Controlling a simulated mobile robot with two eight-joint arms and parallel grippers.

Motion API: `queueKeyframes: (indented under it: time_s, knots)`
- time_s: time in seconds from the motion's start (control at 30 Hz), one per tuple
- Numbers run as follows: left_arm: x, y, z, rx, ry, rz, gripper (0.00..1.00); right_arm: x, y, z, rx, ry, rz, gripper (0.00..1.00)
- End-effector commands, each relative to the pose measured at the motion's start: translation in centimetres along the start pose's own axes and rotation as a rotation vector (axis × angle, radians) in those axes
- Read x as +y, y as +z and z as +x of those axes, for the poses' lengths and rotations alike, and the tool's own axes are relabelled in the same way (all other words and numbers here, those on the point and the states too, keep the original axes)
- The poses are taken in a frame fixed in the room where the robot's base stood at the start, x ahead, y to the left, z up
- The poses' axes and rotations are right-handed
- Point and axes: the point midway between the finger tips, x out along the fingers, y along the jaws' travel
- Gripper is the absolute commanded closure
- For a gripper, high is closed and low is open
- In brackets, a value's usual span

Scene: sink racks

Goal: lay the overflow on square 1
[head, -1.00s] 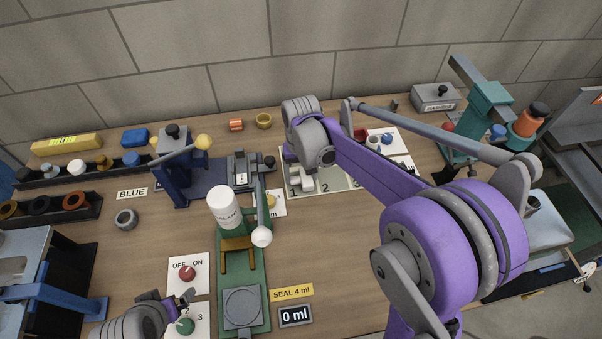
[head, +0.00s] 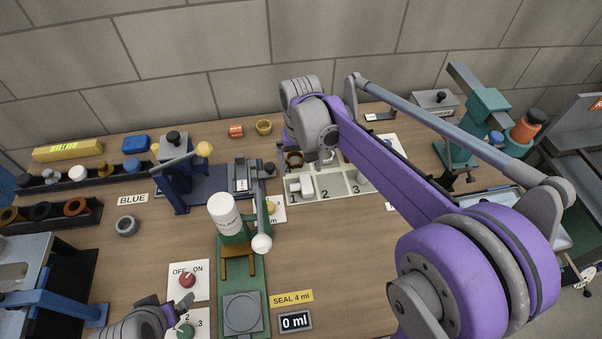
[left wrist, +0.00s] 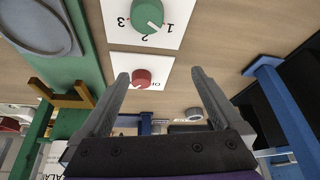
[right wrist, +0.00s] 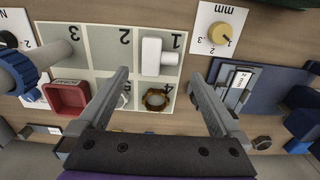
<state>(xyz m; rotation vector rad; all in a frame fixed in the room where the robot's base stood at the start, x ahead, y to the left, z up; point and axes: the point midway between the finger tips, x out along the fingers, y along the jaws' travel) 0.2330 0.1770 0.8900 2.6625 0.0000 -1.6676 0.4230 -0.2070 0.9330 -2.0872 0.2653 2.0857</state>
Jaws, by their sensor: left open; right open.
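A white fitting, apparently the overflow (right wrist: 152,56), lies on square 1 of the pale numbered board (right wrist: 103,58); it also shows in the head view (head: 306,187). My right gripper (right wrist: 160,77) is open and empty, its fingertips apart beside the lower end of the fitting in the right wrist view. In the head view its arm hides part of the board. A brown ring (right wrist: 157,99) lies on square 4 between the fingers. My left gripper (left wrist: 160,74) is open and empty near the red OFF/ON knob (left wrist: 141,78) and the green dial (left wrist: 147,14).
A red box (right wrist: 68,98) and a grey pipe with a blue nut (right wrist: 20,72) are beside or on the board's left part in the right wrist view. A blue press (head: 178,170) and a green stand with a white bottle (head: 224,212) stand left of it. Square 2 is bare.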

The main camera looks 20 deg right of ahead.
Motion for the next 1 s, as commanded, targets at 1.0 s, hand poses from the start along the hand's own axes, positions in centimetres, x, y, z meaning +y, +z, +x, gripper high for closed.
queueKeyframes:
  time_s: [1.0]
  knots:
    - [0.0, 0.0, -0.1, 0.0, 0.0, 0.0, 0.0, 1.8, 19.0, 4.2, 0.446, -0.057, -0.248, 0.0]
